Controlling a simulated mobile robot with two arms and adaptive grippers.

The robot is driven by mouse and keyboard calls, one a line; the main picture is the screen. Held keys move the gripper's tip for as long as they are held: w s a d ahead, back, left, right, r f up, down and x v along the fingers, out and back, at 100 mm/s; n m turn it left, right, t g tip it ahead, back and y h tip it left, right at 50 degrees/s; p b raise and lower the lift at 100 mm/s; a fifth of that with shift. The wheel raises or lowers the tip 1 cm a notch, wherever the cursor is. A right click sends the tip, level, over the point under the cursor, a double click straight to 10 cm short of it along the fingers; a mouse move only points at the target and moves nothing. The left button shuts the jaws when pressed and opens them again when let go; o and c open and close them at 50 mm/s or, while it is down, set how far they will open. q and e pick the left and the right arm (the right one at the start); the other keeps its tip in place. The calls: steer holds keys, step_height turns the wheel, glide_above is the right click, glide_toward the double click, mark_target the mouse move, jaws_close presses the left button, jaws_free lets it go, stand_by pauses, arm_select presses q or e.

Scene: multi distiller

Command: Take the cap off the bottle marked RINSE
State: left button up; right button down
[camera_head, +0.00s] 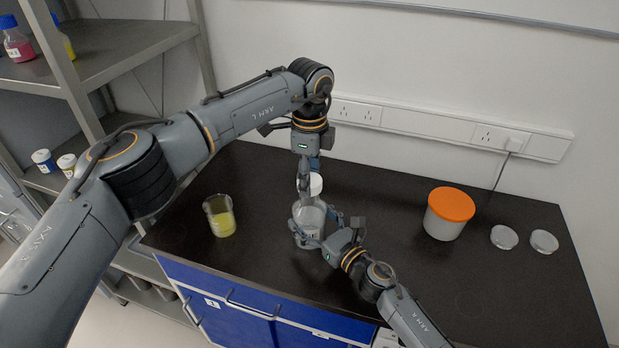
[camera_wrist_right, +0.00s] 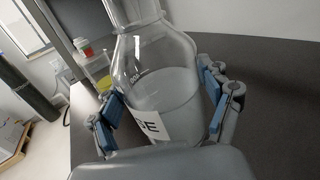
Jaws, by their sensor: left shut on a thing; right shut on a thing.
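A clear bottle (camera_head: 309,218) stands upright on the black bench, with pale liquid inside. In the right wrist view the bottle (camera_wrist_right: 160,70) shows a white label (camera_wrist_right: 151,125) with only its last letters, "SE", readable. My right gripper (camera_head: 322,234) is shut around the bottle's body, with blue pads on both sides. A white cap (camera_head: 315,183) is at the top of the bottle. My left gripper (camera_head: 306,183) points down from above and is shut on the cap. Its fingers partly hide the neck, so I cannot tell whether the cap touches the bottle.
A beaker of yellow liquid (camera_head: 221,217) stands left of the bottle. A white tub with an orange lid (camera_head: 449,210) and two shallow clear dishes (camera_head: 504,237) (camera_head: 544,241) are to the right. Shelves (camera_head: 110,58) stand at the left. The bench between bottle and tub is clear.

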steer(key=shift+f, duration=0.1)
arm_select(q)
steer(key=shift+r, duration=2)
arm_select(e)
jaws_free()
